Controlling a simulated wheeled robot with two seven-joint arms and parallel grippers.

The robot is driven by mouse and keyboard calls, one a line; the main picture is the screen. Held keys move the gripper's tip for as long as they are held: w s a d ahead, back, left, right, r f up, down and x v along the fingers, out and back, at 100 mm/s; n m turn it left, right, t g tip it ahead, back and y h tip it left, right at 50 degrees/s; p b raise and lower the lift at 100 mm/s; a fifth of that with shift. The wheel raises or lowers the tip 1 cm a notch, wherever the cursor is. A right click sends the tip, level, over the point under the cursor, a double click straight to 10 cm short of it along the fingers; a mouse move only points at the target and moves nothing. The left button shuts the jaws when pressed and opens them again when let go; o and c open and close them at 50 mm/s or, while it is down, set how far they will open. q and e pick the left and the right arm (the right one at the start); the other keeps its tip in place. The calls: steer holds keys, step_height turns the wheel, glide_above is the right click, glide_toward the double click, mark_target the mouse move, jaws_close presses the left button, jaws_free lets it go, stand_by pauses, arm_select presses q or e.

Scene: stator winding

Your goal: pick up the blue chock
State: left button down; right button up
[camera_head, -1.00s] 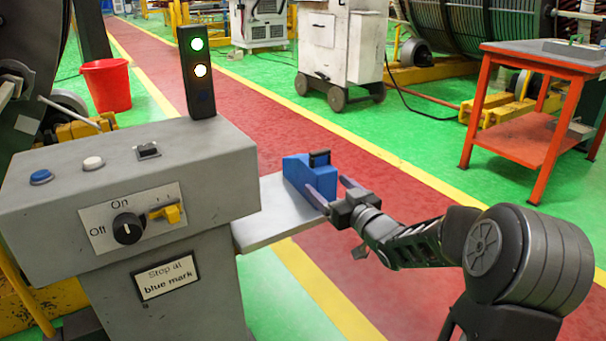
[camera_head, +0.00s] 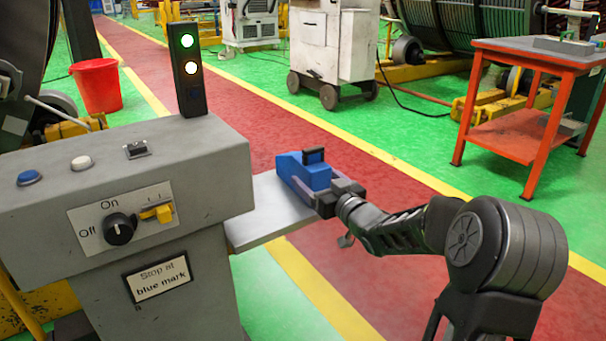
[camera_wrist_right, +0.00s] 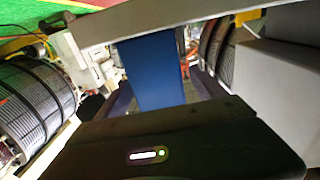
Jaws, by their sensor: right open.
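The blue chock (camera_head: 304,170), a wedge-like block with a black handle on top, sits on the grey side shelf (camera_head: 262,228) of the control console. My right gripper (camera_head: 318,186) is at the chock from the right, its open fingers lying along the chock's sides. My left gripper is not in view.
The grey console (camera_head: 130,165) with a switch, buttons and a signal light post (camera_head: 187,70) stands left of the chock. A red bucket (camera_head: 101,86) stands behind it. An orange table (camera_head: 520,140) is at the right. The red walkway behind the shelf is clear.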

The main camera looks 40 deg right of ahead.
steer(key=w, duration=0.1)
steer(key=w+b, duration=0.1)
steer(key=w, duration=0.1)
steer(key=w+b, duration=0.1)
steer(key=shift+w+d+f, duration=0.2)
steer(key=shift+w+d, duration=0.1)
steer(key=shift+w, duration=0.3)
steer(key=shift+r, duration=0.1)
steer(key=c, duration=1.5)
steer(key=shift+r, duration=0.1)
steer(key=shift+c, duration=0.6)
steer(key=shift+r, duration=0.1)
step_height(320, 180, up, 10)
steer(key=p, duration=0.4)
steer(key=shift+p, duration=0.3)
